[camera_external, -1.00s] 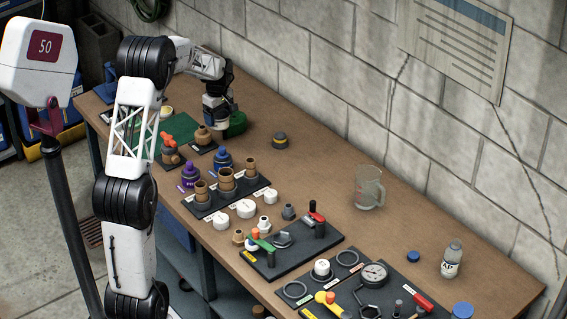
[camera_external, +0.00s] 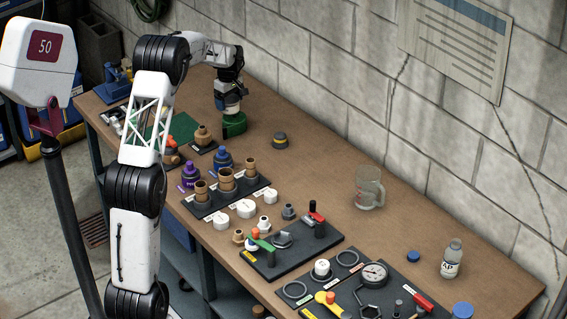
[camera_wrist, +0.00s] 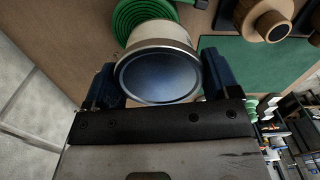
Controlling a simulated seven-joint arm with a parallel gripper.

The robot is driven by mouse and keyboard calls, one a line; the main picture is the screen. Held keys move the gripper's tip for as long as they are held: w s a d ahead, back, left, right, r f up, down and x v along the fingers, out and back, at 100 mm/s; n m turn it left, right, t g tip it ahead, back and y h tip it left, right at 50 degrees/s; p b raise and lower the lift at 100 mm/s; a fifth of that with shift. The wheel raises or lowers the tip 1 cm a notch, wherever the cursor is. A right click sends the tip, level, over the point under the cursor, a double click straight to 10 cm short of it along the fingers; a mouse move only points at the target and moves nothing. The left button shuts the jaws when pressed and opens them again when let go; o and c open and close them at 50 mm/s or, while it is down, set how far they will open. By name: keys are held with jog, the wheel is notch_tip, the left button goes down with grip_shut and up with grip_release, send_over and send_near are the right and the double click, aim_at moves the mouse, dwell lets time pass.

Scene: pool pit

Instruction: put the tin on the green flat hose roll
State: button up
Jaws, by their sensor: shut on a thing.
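The tin (camera_wrist: 160,72) is a short round can with a pale side and a dark blue end, held between the two blue fingers of my gripper (camera_wrist: 160,88) in the wrist view. In the external view my gripper (camera_external: 231,100) is shut on it, and the tin's pale band (camera_external: 232,108) shows just above the green flat hose roll (camera_external: 234,127). The roll's coiled rings (camera_wrist: 134,14) show behind the tin in the wrist view, partly hidden by it. I cannot tell whether the tin touches the roll.
A dark plate with a brown fitting (camera_external: 203,134) stands left of the roll, near a green mat (camera_external: 182,127). The wall runs behind.

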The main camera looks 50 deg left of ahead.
aim_at(232, 110)
jog(key=shift+w+a, duration=0.15)
jog(key=shift+f, duration=1.75)
jog(key=shift+f, duration=0.15)
jog(key=o, duration=0.9)
jog(key=shift+c, duration=0.2)
notch_tip(232, 110, up, 12)
jog(key=shift+r, duration=0.15)
